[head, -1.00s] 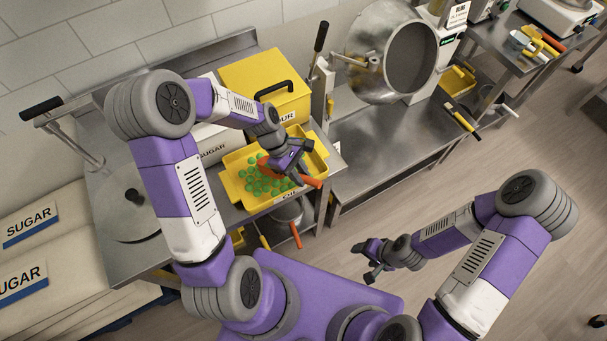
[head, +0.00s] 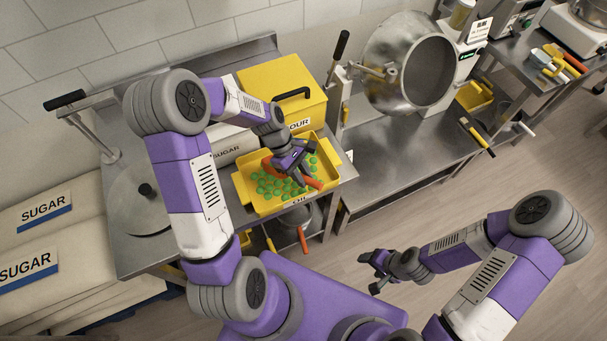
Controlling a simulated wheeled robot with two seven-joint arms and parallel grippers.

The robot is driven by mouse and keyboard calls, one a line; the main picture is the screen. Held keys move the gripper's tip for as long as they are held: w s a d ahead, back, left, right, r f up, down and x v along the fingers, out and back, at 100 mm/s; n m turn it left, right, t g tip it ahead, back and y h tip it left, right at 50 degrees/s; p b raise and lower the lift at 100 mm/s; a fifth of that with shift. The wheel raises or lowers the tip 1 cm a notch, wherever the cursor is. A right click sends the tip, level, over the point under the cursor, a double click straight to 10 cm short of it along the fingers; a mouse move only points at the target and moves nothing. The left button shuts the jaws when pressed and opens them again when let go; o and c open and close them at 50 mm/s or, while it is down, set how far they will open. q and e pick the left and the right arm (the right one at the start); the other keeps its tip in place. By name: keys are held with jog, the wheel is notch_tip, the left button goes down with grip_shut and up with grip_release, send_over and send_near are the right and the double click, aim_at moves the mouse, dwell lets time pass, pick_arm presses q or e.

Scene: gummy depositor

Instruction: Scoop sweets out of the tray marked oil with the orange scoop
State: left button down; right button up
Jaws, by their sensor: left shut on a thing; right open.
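The yellow tray (head: 246,202) stands on the steel table, its front label partly hidden and reading something like "OIL". Several green sweets (head: 272,187) lie in it. My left gripper (head: 303,172) is over the right part of the tray, shut on the orange scoop (head: 314,184). The scoop's handle sticks out on the right of the gripper, and an orange part shows on its left, low among the sweets. I cannot tell whether the scoop holds sweets. My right gripper (head: 373,272) is open and empty over the floor, away from the table.
A steel pan (head: 412,72) stands to the right. Sugar sacks (head: 50,240) lie at left. The floor at right is clear.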

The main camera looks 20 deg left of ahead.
pick_arm(q)
jog(key=shift+r, duration=0.1)
jog(key=r+y+p, duration=0.1)
jog(key=r+p, duration=0.2)
jog(key=d+r+y+p, duration=0.1)
jog(key=r+p, duration=0.2)
jog(key=p, duration=0.1)
jog(key=d+r+p, duration=0.1)
jog(key=r+p, duration=0.2)
jog(key=shift+s+r+y, duration=0.2)
jog(key=shift+r+y, duration=0.05)
jog(key=shift+y, duration=0.15)
